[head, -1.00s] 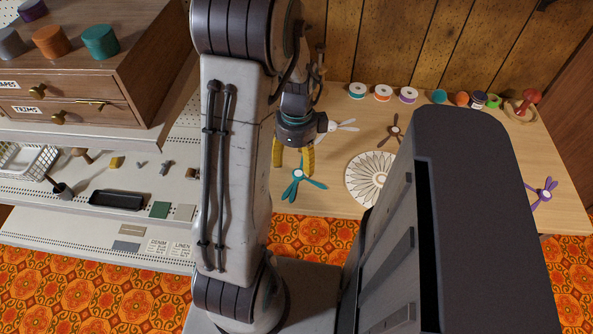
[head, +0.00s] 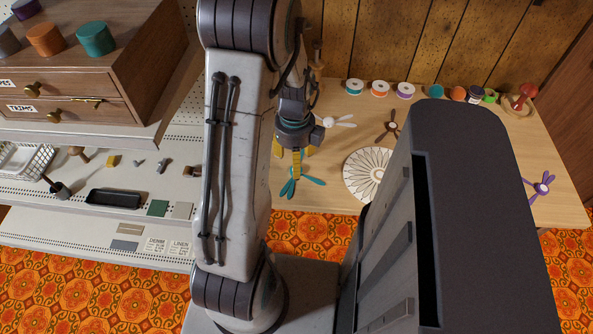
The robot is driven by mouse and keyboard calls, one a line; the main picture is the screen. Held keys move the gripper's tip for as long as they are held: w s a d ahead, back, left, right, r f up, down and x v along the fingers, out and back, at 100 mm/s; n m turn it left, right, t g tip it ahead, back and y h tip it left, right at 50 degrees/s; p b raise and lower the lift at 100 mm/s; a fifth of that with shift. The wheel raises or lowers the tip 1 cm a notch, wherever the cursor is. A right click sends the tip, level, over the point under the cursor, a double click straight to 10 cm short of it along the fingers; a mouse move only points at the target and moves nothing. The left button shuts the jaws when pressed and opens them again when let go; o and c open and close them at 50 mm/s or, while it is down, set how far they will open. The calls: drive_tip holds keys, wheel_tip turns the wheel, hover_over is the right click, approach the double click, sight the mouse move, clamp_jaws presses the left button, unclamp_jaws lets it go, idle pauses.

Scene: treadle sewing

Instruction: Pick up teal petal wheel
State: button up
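The teal petal wheel (head: 289,187) lies flat on the wooden table near its front edge. Its hub and upper petal are partly hidden behind a yellow finger of my gripper (head: 288,164). My gripper points down over the wheel, with its yellow fingers apart and nothing seen between them. I cannot tell whether the nearer finger touches the wheel.
A white petal wheel (head: 343,121), a brown one (head: 389,127) and a purple one (head: 541,186) lie on the table (head: 470,145). A round patterned mat (head: 367,172) is right of the teal wheel. Several spools (head: 380,89) line the back. Drawers (head: 70,100) stand left.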

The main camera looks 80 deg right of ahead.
sight(306, 176)
drive_tip(key=shift+s+d+f, duration=0.1)
drive_tip(key=shift+f, duration=1.15)
drive_tip(key=shift+s+d+f, duration=0.1)
drive_tip(key=shift+f, duration=1.1)
drive_tip(key=shift+c, duration=0.3)
drive_tip(key=c, duration=0.9)
drive_tip(key=shift+o, duration=0.2)
